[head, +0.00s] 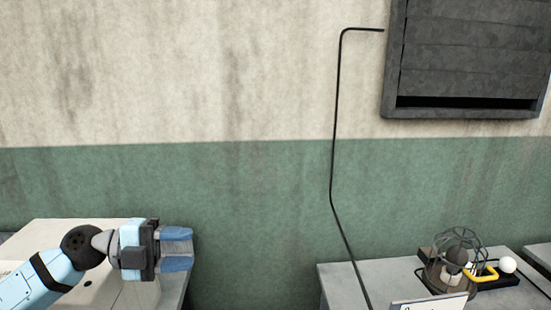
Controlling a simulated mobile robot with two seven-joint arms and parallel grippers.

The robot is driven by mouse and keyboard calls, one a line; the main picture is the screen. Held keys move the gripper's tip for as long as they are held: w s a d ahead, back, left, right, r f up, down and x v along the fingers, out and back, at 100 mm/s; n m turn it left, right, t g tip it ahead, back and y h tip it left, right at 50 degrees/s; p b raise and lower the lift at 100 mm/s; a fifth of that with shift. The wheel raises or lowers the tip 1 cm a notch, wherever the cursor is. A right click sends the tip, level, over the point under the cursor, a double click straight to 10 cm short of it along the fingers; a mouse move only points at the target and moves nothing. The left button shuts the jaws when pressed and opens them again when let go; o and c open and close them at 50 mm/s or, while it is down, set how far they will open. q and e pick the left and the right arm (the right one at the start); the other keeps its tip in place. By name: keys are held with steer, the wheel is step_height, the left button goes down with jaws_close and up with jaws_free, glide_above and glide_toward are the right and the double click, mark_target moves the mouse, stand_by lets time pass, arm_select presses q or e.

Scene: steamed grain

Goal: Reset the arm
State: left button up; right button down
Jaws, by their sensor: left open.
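My left arm comes in from the lower left. My left gripper (177,249) points to the right, with two blue fingers apart and nothing seen between them. It is in front of or above a pale box-like surface (130,290) at the lower left; I cannot tell whether they touch. My right gripper is not in view.
A grey table (345,285) at the lower right holds a wire-caged lamp-like object (456,262), a yellow handle (488,273) and a white ball (507,264). A black cable (334,150) runs down the wall. A gap lies between the two surfaces.

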arm_select(q)
steer(key=s+a+f+n+t+y, duration=0.2)
steer(key=a+f+n+t+y, duration=0.2)
steer(key=f+n+t+y, duration=0.7)
steer(key=s+a+f+n+t+y, duration=0.25)
steer(key=a+f+n+y, duration=0.2)
steer(key=n, duration=1.15)
steer(key=s+f+n+g+y, duration=0.1)
steer(key=s+f+g, duration=0.55)
steer(key=s, duration=0.35)
steer(key=s+f+n+g, duration=0.1)
steer(key=s+f+g, duration=0.6)
steer(key=s, duration=0.4)
steer(key=w+d+f+t+h+p, duration=0.1)
steer(key=w+d+f+t+p, duration=0.1)
steer(key=d+f+t, duration=0.1)
steer(key=w+d+f+m+t+h+p, duration=0.1)
steer(key=w+d+f+t+p, duration=0.1)
steer(key=f, duration=0.5)
steer(key=shift+w+d+t+h, duration=0.35)
steer(key=shift+w+d+t, duration=0.6)
steer(key=shift+t, duration=0.55)
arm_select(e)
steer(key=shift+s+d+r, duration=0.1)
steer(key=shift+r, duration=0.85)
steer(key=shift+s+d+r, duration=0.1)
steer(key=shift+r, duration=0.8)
arm_select(q)
steer(key=shift+d, duration=0.1)
